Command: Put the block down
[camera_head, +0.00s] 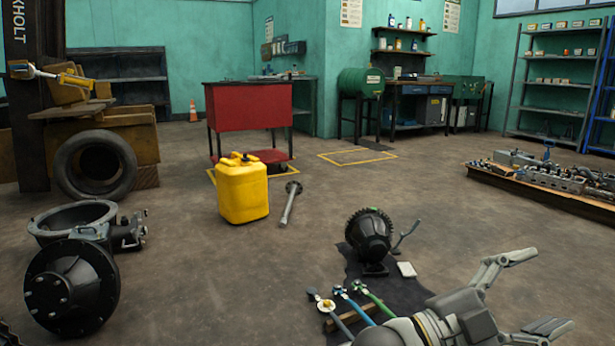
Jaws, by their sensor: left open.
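My left gripper (550,290) is at the lower right, its two fingers spread wide apart. I see no block between the fingers, only bare floor. A wooden block (352,318) lies low on the dark mat (397,290), left of the gripper, with long-handled tools lying across it. A small pale, flat block-like piece (406,269) lies on the mat beside the black gear unit (369,234), apart from the gripper. I cannot tell which of these is the task's block. My right gripper is not in view.
A yellow canister (242,189) and a metal shaft (290,203) stand mid-floor. Black round housings (70,288) and a tyre (95,165) are at left. A low pallet of metal parts (545,187) is at right. Floor right of the mat is clear.

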